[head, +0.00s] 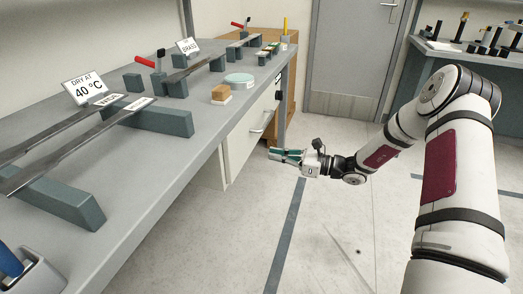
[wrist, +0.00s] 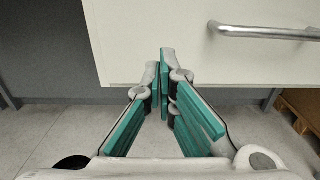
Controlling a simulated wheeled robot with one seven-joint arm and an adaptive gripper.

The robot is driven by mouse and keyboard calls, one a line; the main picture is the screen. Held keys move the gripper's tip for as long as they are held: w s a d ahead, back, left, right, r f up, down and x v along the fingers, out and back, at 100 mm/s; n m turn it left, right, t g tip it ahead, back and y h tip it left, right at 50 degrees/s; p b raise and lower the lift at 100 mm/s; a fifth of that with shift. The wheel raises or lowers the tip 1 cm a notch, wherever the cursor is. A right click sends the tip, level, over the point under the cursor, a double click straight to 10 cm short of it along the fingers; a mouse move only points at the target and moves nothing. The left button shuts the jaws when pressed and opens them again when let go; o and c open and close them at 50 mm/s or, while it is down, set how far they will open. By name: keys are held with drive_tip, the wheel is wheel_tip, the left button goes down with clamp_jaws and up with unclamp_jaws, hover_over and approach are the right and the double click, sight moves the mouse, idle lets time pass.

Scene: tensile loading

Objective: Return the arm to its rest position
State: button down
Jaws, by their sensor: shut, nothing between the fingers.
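My gripper (head: 287,156) is at the end of my arm, out over the open floor to the right of the bench and apart from it. In the wrist view my gripper (wrist: 164,85) shows its teal finger pads together at the tips, with nothing between them. My arm comes in from the right side of the head view, bent at the elbow. The wrist view faces a white drawer front with a metal handle (wrist: 265,32).
The long grey bench (head: 185,215) on the left holds metal bars on dark blocks, a "DRY AT 40 °C" sign (head: 87,87) and a round pale-green dish (head: 239,80). A door (head: 352,45) stands at the back. The floor (head: 325,215) around my gripper is clear.

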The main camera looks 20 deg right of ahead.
drive_tip(key=v, duration=0.5)
drive_tip(key=s+a+r+n+g+h, duration=0.2)
drive_tip(key=s+a+r+n+g, duration=0.5)
drive_tip(key=s, duration=0.3)
drive_tip(key=s+a+r+n+g+h, duration=0.3)
drive_tip(key=s+a+r+n+g, duration=0.1)
drive_tip(key=s+a+r+n, duration=0.4)
drive_tip(key=s+d+r+n+t+h, duration=0.1)
drive_tip(key=s+d+n+h, duration=0.15)
drive_tip(key=s, duration=0.65)
drive_tip(key=s+d+r+n+h, duration=0.2)
drive_tip(key=s+n+h, duration=0.2)
drive_tip(key=s, duration=0.5)
drive_tip(key=s+d+r+n+t+h, duration=0.1)
drive_tip(key=s+d+n+h, duration=0.25)
drive_tip(key=s, duration=0.45)
wheel_tip(320, 180, up, 25)
drive_tip(key=t+p, duration=0.3)
drive_tip(key=p, duration=2.1)
drive_tip(key=shift+s+a, duration=0.2)
